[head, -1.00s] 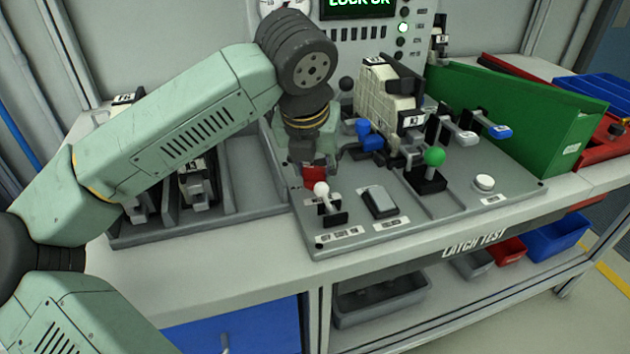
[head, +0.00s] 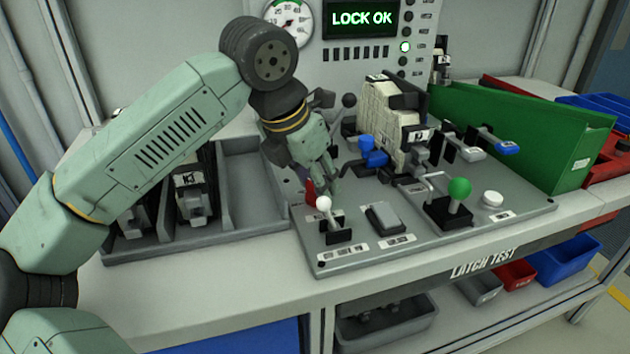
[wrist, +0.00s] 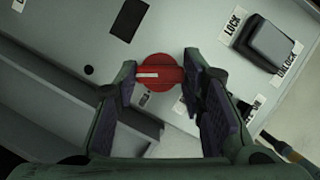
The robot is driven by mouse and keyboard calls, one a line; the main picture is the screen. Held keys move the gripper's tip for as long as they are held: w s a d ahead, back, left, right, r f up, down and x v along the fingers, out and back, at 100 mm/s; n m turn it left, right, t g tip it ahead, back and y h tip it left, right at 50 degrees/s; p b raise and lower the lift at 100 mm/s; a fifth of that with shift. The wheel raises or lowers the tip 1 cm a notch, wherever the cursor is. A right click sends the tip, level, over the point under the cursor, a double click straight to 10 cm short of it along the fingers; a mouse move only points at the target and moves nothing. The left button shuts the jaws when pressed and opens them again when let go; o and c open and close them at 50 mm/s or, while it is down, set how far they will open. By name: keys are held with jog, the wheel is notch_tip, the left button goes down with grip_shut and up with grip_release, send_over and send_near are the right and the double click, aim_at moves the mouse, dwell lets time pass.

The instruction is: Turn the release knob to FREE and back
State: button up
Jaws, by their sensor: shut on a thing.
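The release knob is a red round knob with a raised grip bar (wrist: 160,73) carrying a white line, which lies nearly level in the wrist view. In the head view a small part of the red knob (head: 311,191) shows behind the white-tipped lever. My gripper (wrist: 161,80) has one finger on each side of the bar and is shut on it. In the head view my gripper (head: 318,181) is tilted over the panel's left part. I cannot read any FREE label at the knob.
A white-tipped lever (head: 324,204) stands close in front of my gripper. A grey rocker (wrist: 269,45) has LOCK and UNLOCK labels. A green-knobbed lever (head: 459,189) and a cream block assembly (head: 385,120) are to the right. The display (head: 361,18) reads LOCK OK.

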dwell(0.3)
jog(key=o, duration=1.1)
jog(key=shift+o, duration=0.2)
jog(key=v, duration=1.2)
jog(key=shift+d, duration=0.1)
